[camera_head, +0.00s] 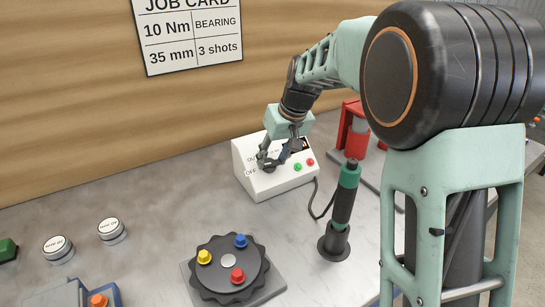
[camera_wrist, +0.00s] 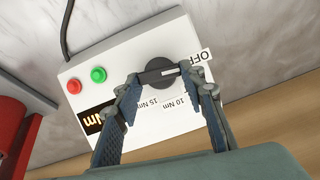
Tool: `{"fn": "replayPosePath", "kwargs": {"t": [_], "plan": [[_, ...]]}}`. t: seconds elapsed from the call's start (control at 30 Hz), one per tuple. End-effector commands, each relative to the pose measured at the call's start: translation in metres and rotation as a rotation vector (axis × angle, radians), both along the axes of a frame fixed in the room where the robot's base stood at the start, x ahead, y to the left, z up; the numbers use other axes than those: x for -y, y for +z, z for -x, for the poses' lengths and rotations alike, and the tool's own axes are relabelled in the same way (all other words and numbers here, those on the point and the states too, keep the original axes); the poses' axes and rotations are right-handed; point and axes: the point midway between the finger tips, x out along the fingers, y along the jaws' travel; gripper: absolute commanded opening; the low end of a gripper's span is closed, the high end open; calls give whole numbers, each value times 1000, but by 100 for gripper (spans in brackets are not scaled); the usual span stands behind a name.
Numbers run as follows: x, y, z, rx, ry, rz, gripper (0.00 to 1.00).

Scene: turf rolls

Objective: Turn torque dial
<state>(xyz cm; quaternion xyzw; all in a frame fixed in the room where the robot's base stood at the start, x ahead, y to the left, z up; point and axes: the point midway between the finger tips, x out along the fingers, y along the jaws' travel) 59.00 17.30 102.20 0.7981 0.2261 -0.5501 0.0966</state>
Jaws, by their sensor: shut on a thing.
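The torque dial (camera_wrist: 152,77) is a dark bar-shaped knob on the white control box (camera_head: 280,184). The box also fills the middle of the wrist view (camera_wrist: 135,55). My gripper (camera_head: 271,159) is at the box's face, and in the wrist view its fingers (camera_wrist: 162,74) are closed on the two ends of the knob. The knob's white mark lies at its right end in the wrist view, toward the OFF label (camera_wrist: 200,58). The 10 Nm and 15 Nm labels show below. A display (camera_wrist: 93,121) shows lit "Nm"; a finger covers part of it. My gripper mostly hides the dial in the head view.
Green (camera_head: 298,167) and red (camera_head: 310,162) buttons sit beside the dial. A round fixture (camera_head: 228,262) with coloured knobs is front left. A job card (camera_head: 190,35) reads 10 Nm.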

Motion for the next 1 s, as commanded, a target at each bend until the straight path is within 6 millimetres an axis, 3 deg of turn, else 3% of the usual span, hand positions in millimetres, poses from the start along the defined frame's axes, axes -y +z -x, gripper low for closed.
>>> {"fn": "replayPosePath", "kwargs": {"t": [1.0], "plan": [[11,-5,-2,-353,-705,-526,13]]}}
